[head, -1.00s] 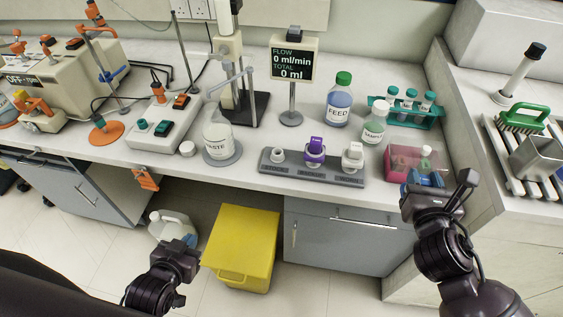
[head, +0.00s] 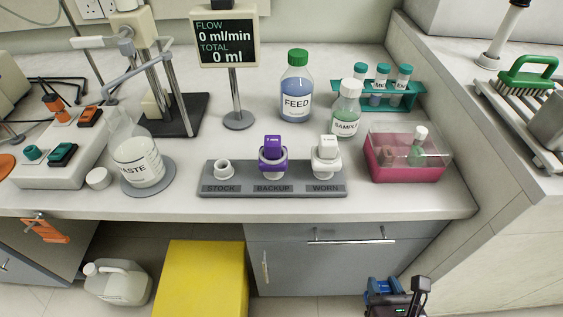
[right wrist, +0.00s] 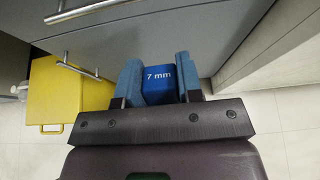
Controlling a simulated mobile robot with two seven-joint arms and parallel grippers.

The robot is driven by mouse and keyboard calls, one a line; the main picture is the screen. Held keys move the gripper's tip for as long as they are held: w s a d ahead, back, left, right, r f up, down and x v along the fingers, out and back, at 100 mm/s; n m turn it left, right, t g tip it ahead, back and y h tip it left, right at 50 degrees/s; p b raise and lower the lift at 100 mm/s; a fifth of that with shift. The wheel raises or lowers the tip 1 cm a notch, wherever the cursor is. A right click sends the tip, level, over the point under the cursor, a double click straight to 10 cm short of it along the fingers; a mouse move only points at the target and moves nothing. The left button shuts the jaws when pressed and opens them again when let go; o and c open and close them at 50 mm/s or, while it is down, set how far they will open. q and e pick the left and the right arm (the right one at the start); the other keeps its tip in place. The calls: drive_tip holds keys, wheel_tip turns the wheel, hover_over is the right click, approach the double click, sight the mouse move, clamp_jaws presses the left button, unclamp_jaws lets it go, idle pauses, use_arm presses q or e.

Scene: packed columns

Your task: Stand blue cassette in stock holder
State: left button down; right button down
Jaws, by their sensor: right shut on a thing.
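The blue cassette (right wrist: 159,84), marked "7 mm", is between the blue fingers of my right gripper (right wrist: 158,76) in the right wrist view. The gripper is shut on it. In the head view my right gripper (head: 385,288) is at the bottom right, low in front of the bench cabinet and away from the holders. The stock holder (head: 223,169) is an empty white cup at the left end of the grey holder strip (head: 240,189), over the word STOCK. My left gripper is not in view.
A purple cassette (head: 272,148) stands in the backup holder and a white one (head: 327,150) in the worn holder. The waste bottle (head: 137,160) stands left of the strip, the pink box (head: 405,171) right. Feed (head: 296,90) and sample bottles (head: 345,112) stand behind.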

idle(0.6)
drive_tip(key=a+r+n+y, duration=0.3)
drive_tip(key=a+r+y, duration=0.15)
drive_tip(key=a, duration=0.75)
drive_tip(key=a+r+n+y, duration=0.35)
drive_tip(key=a+r, duration=0.25)
drive_tip(key=a, duration=0.5)
drive_tip(key=w+a+r+t, duration=0.1)
drive_tip(key=w+a+r, duration=0.2)
drive_tip(key=w+r, duration=0.3)
drive_tip(key=w+a+r+t, duration=0.1)
drive_tip(key=w+a+r, duration=0.2)
drive_tip(key=w+r, duration=0.4)
drive_tip(key=w+a+r+y, duration=0.1)
drive_tip(key=w+a+r, duration=0.2)
drive_tip(key=w+r, duration=0.4)
drive_tip(key=shift+a+t, duration=0.4)
drive_tip(key=shift+w+r+m, duration=0.1)
drive_tip(key=shift+r+m, duration=0.05)
drive_tip(key=shift+m, duration=0.1)
drive_tip(key=shift+f, duration=2.9)
